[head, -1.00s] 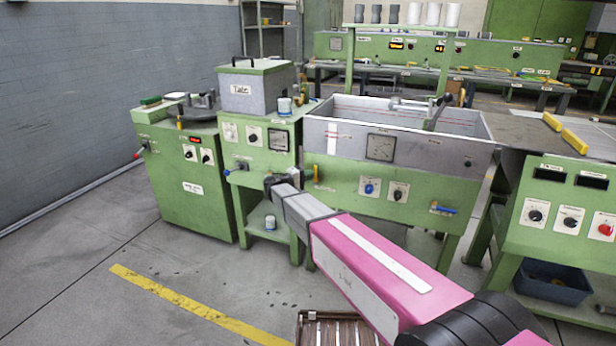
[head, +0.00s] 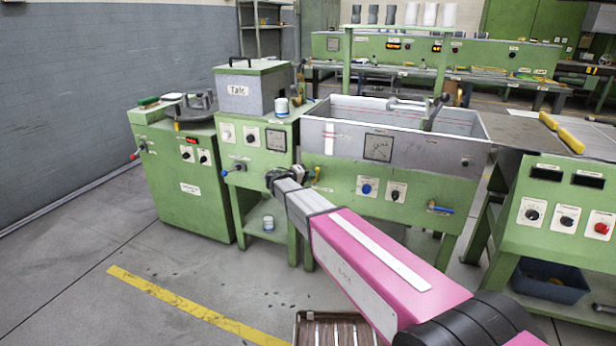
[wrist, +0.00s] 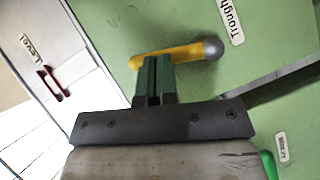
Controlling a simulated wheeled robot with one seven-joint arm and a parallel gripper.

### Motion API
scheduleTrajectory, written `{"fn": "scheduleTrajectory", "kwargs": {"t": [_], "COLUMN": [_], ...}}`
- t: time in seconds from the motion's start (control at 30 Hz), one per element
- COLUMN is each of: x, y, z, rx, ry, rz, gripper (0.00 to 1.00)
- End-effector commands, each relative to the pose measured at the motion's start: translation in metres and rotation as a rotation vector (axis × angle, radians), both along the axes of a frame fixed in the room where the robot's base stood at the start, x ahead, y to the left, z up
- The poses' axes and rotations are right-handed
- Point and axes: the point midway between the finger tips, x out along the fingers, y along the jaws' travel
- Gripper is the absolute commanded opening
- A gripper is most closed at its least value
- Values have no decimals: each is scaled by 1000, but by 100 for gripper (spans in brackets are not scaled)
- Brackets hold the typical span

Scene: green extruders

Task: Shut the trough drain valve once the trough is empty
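The grey metal trough (head: 450,152) sits in the green bench in the head view. Its visible inner walls are bare, and the front wall hides much of its floor. A yellow valve handle (head: 317,176) stands roughly upright on the green panel below the trough's left end. In the wrist view, the yellow handle (wrist: 190,51) with a round grey end lies beside a "Trough" label. My gripper (wrist: 155,62) has its green fingers together, with the tips over or against the handle; exact contact is unclear. A "Level" slot (wrist: 54,84) with some red shows on the trough wall.
A blue-handled valve (head: 440,208) is at the panel's right. A grey "Talc" box (head: 250,90) stands to the left. Floor at the left is free.

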Motion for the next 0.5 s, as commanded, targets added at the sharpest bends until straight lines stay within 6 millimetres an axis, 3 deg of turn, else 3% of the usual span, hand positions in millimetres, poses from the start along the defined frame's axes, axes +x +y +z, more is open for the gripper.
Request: {"fn": "scheduleTrajectory", "kwargs": {"t": [0.5], "x": [-11], "y": [-27], "z": [-6], "rx": [467], "ry": [-170], "rz": [0], "gripper": [0]}}
